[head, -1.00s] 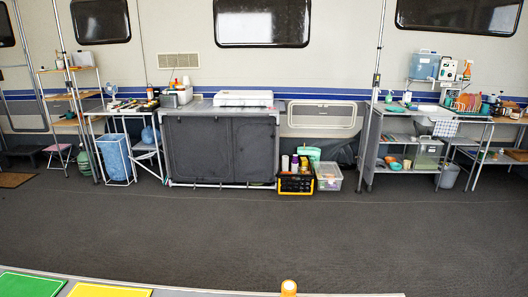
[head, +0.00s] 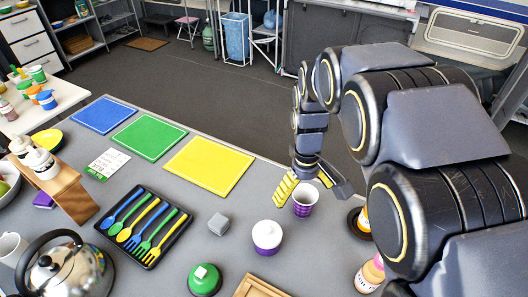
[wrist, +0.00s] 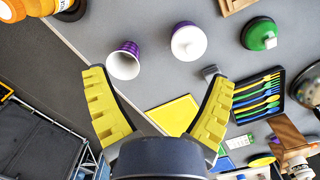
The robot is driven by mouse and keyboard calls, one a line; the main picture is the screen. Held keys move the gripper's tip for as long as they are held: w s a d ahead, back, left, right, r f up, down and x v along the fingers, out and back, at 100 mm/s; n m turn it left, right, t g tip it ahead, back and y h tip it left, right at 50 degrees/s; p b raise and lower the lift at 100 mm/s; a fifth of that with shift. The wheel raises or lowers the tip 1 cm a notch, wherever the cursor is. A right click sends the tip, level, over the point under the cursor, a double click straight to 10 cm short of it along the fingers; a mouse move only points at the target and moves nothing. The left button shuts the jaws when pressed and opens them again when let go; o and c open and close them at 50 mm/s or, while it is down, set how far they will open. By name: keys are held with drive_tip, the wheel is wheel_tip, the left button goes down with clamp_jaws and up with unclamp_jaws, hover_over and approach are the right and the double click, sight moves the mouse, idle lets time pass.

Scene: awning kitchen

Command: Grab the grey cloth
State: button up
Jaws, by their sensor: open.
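The grey cloth (head: 218,223) looks like a small folded block. It lies on the grey table (head: 215,275) between the cutlery tray and a white-lidded purple pot. In the wrist view the cloth (wrist: 210,72) shows just beyond the tip of the right finger, partly overlapped by it. My gripper (head: 305,182) hangs above the table's far edge by a purple-and-white cup, to the right of the cloth in the head view. Its yellow-padded fingers (wrist: 160,78) are spread wide with nothing between them.
A green-lidded pot (head: 204,280) is nearer. The black cutlery tray (head: 108,218) lies left. Yellow (head: 210,166), green (head: 148,136) and blue (head: 104,115) boards line the far edge.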

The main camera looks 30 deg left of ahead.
drive_tip(key=s+a+f+n, duration=0.1)
drive_tip(key=a+f+n, duration=0.1)
drive_tip(key=a+f, duration=0.35)
drive_tip(key=a+f+n, duration=0.2)
drive_tip(key=a+f, duration=0.1)
drive_tip(key=a, duration=0.5)
drive_tip(key=n, duration=0.3)
hover_over(218, 221)
drive_tip(key=shift+y, duration=0.4)
wheel_tip(218, 221, down, 6)
drive_tip(key=shift+w+d+r, duration=0.1)
drive_tip(key=shift+w+d, duration=0.05)
drive_tip(key=shift+f, duration=0.9)
wheel_tip(218, 221, down, 6)
drive_tip(key=shift+r, duration=0.1)
drive_tip(key=c, duration=1.1)
